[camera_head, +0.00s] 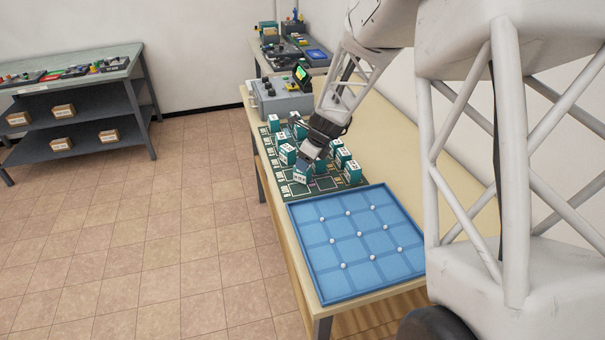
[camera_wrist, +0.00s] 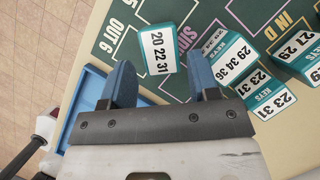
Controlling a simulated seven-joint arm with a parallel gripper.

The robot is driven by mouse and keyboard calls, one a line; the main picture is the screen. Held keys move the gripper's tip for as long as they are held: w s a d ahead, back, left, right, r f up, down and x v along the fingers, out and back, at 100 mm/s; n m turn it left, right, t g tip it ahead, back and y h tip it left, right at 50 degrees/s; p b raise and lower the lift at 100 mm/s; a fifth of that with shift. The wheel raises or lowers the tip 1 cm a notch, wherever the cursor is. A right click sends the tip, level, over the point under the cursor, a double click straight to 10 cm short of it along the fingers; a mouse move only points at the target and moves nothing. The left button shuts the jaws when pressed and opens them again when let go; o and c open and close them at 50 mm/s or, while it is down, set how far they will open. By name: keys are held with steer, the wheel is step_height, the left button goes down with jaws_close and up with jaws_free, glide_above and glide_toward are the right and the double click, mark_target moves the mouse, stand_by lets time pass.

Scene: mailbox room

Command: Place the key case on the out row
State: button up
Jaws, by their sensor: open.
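Several teal-and-white key cases stand on a dark green mat (camera_head: 325,182) in the head view. One key case (camera_wrist: 158,48), labelled 20 22 31, is on the mat in the wrist view near printed "OUT 6" lettering; it also shows at the mat's near left in the head view (camera_head: 300,178). My gripper (camera_wrist: 163,80) is open, its two blue fingers on either side of this case's near end, with gaps showing. In the head view my gripper (camera_head: 304,167) reaches down over it. Whether this case touches the mat is hard to tell.
More key cases (camera_wrist: 228,58) crowd to the right in the wrist view, close to the right finger. A blue tray (camera_head: 327,277) with several white knobs lies nearer on the table. A grey device with a screen (camera_head: 285,100) stands behind the mat.

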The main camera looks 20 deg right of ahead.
steer(key=shift+x, duration=2.3)
steer(key=shift+s+d, duration=0.1)
steer(key=c, duration=0.8)
steer(key=shift+r, duration=0.1)
steer(key=shift+r, duration=0.85)
steer(key=shift+s+r, duration=0.35)
steer(key=shift+r, duration=0.45)
steer(key=s, duration=0.5)
steer(key=s+r, duration=0.1)
steer(key=s, duration=0.4)
steer(key=s+a, duration=0.1)
steer(key=s, duration=0.4)
steer(key=shift+s+a+r, duration=0.1)
steer(key=shift+s+r, duration=0.05)
steer(key=shift+r, duration=0.05)
